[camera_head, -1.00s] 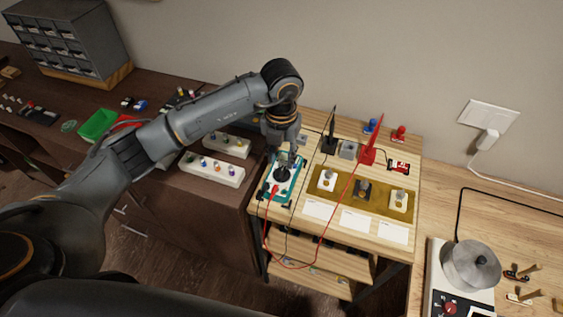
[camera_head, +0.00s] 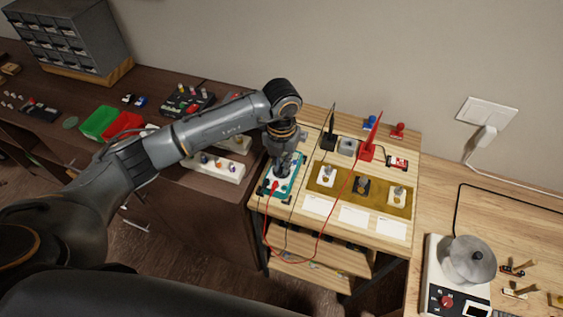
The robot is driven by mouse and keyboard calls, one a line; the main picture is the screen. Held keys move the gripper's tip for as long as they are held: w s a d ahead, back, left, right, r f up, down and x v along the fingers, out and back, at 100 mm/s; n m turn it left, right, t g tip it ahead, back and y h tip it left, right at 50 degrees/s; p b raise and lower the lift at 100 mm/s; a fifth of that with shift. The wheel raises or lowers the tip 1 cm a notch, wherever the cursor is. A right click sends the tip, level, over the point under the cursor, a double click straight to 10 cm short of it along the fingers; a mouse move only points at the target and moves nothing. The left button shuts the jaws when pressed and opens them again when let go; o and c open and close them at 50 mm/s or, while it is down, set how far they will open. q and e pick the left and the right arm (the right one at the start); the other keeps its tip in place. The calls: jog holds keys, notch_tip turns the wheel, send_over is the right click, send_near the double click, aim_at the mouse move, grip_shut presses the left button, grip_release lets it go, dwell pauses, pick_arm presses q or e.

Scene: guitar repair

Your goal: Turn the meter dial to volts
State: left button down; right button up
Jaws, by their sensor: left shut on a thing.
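The teal-edged meter (camera_head: 271,190) lies on the left part of the light wooden stand. Its dial is hidden under my left gripper (camera_head: 282,172), which points down over the meter's middle. The left gripper is shut on the dial, as far as the small view lets me see. A red lead and a black lead run from the meter's near end to a red probe (camera_head: 370,138) and a black probe (camera_head: 329,130), both upright at the back of the stand. My right gripper is not in view.
A brass-coloured mat (camera_head: 344,196) with several knob-like parts lies right of the meter. White cards (camera_head: 360,223) lie in front of it. Red and green bins (camera_head: 99,121) stand on the dark bench at left.

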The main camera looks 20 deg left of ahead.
pick_arm(q)
jog(key=shift+f+m+b, duration=0.15)
jog(key=shift+m+b, duration=0.55)
jog(key=shift+b, duration=0.4)
jog(key=m+b, duration=0.3)
jog(key=shift+b, duration=0.3)
jog(key=shift+r+m+b, duration=0.2)
jog(key=shift+m+b, duration=1.1)
jog(key=shift+b, duration=0.05)
jog(key=c, duration=1.4)
grip_release()
